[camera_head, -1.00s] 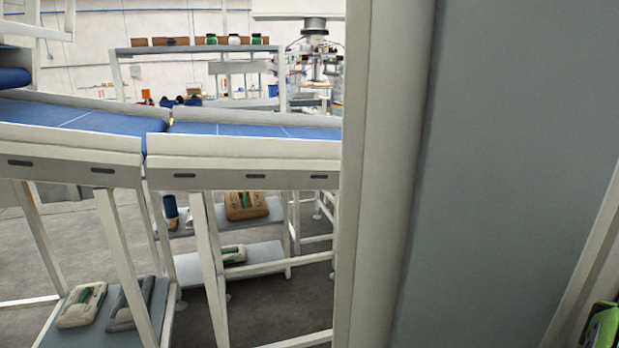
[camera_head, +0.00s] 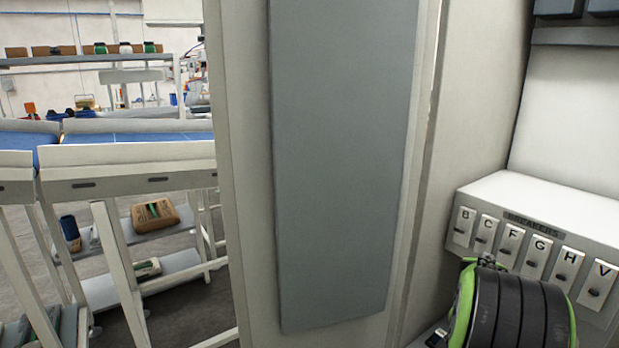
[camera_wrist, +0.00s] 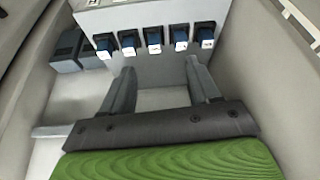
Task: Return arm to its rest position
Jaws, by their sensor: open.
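My gripper (camera_wrist: 160,88) is in the wrist view, with its two grey fingers spread apart and nothing between them. Beyond the fingertips is a grey-white panel with a row of several dark blue switches (camera_wrist: 153,37). Part of my arm, black with green edges, shows at the lower right of the head view. The fingers are not visible in the head view.
A breaker box (camera_head: 535,225) with lettered levers stands at the right, inside a pale cabinet. A tall grey panel (camera_head: 335,160) fills the middle of the head view. A blue-belted conveyor (camera_head: 140,137) and shelves with packages (camera_head: 155,215) are at the left.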

